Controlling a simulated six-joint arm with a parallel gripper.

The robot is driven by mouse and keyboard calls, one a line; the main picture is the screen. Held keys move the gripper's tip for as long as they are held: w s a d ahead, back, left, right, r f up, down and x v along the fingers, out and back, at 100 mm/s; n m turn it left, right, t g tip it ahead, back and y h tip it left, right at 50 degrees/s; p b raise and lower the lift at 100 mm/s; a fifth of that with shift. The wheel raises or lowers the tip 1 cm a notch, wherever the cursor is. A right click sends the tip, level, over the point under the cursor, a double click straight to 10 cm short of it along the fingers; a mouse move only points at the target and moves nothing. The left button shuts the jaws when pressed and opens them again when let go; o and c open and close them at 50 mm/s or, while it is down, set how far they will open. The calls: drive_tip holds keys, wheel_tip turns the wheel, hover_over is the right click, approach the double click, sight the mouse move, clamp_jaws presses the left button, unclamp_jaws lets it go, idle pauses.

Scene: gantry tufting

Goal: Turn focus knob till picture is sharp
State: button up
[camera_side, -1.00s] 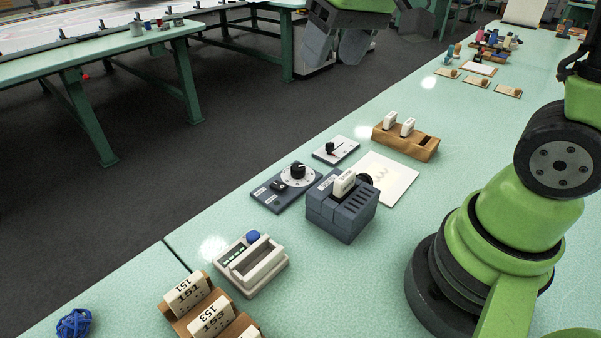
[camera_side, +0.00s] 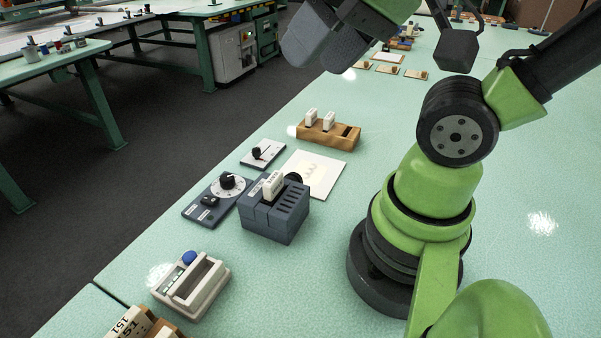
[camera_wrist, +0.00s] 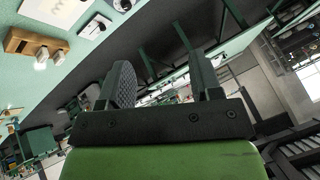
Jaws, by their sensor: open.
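A dark blue-grey slotted box (camera_side: 275,222) with a white slide (camera_side: 272,184) standing in its top sits mid-bench. A black round part (camera_side: 293,178) shows at its back. Left of it is a dark panel (camera_side: 200,212) with a black knob (camera_side: 227,181) on a white dial. A white sheet (camera_side: 316,172) behind the box bears a faint zigzag mark, whose sharpness I cannot judge. My gripper (camera_side: 322,58) is open and empty, high beyond these things. In the wrist view, my gripper (camera_wrist: 155,55) has nothing between its fingers.
A wooden rack (camera_side: 345,134) with two white slides stands behind the sheet, also in the wrist view (camera_wrist: 20,41). A small white plate (camera_side: 262,154) with a black pointer lies left of the sheet. The bench beyond the rack is mostly clear.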

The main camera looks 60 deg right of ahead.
idle(0.3)
drive_tip(key=n+g+h, duration=0.2)
drive_tip(key=n+g, duration=0.5)
drive_tip(key=n, duration=0.1)
hover_over(226, 177)
wheel_tip(226, 177, down, 20)
wheel_tip(226, 177, down, 10)
drive_tip(key=shift+r, duration=0.1)
drive_tip(key=c, duration=0.9)
